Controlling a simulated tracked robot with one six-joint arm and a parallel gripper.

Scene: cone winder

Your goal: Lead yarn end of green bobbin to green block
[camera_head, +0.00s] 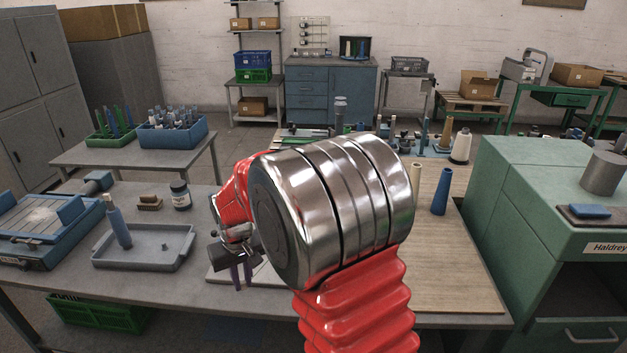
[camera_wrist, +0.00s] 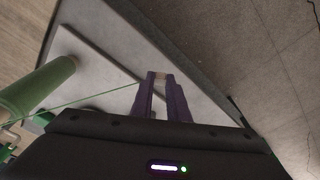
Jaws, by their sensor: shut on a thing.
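The green bobbin (camera_wrist: 36,88) lies at the left of the wrist view, its long axis slanted. A thin green yarn (camera_wrist: 105,94) runs from it to my gripper (camera_wrist: 157,78). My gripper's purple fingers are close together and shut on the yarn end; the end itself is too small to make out. In the head view my gripper (camera_head: 240,276) shows low, beside the pale board, partly behind my arm. My arm hides the bobbin there. I cannot clearly identify the green block in either view.
A grey tray (camera_head: 146,259) with a blue-grey bobbin stands at the left of the table, near a dark jar (camera_head: 180,195). A blue cone (camera_head: 441,192) stands on the wooden board (camera_head: 462,270). A green machine (camera_head: 520,200) bounds the right. The wrist view shows floor beyond the table edge.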

